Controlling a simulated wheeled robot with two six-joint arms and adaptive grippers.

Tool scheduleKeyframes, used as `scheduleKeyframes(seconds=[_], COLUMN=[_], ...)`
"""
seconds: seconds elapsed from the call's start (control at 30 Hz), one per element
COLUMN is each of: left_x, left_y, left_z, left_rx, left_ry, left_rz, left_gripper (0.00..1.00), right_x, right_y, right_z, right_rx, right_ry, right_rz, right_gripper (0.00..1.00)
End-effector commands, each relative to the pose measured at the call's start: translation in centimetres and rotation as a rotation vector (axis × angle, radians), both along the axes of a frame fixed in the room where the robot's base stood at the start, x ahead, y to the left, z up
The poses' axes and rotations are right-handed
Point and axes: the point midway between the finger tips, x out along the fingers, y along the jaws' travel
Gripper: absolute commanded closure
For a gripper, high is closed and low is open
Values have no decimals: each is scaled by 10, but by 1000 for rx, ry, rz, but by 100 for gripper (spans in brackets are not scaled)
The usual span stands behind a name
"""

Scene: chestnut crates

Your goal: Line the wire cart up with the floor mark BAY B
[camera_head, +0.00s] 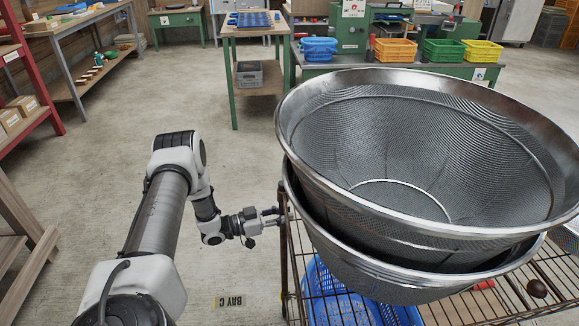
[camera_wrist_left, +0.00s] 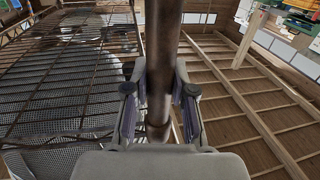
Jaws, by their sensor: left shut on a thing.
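The wire cart (camera_head: 455,308) stands at the lower right of the head view, with two nested metal mesh strainers (camera_head: 420,150) on it hiding much of its top. My left gripper (camera_head: 275,216) is shut on the cart's left upright post (camera_head: 284,255). In the left wrist view the brown post (camera_wrist_left: 160,60) runs between the two fingers (camera_wrist_left: 160,108), with the wire grid (camera_wrist_left: 60,70) to its left. A floor mark reading BAY C (camera_head: 229,301) lies left of the post. No BAY B mark shows. My right gripper is out of view.
A blue basket (camera_head: 345,300) shows low in the cart. A green workbench with colored bins (camera_head: 395,50) stands behind it, and a table with green legs (camera_head: 234,85) stands further left. Shelving lines the left edge. The floor (camera_head: 100,160) between is clear.

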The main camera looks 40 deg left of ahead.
Motion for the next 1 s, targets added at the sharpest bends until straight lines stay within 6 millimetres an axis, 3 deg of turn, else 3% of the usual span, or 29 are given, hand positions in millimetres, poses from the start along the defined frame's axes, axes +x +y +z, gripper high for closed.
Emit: scheduleKeyframes(seconds=[0.27, 0.3, 0.33, 0.73, 0.87, 1.0], left_x=[-1, -1, -1, -6, -27, -60], left_y=[0, 0, 0, 3, 14, 32], left_z=[-1, -1, -1, 0, 0, 0], left_rx=[0, 0, 0, 0, -3, -2], left_ry=[2, 2, 2, 1, 1, 1], left_rz=[-1, -1, -1, 1, 6, 7], left_gripper=[100, 62, 51, 50, 50, 50], right_x=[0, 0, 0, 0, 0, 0], right_y=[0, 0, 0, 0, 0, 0], right_z=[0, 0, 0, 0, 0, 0], right_rx=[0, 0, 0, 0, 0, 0], right_ry=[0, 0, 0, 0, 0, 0], right_rz=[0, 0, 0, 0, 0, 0], right_gripper=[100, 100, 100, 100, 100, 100])
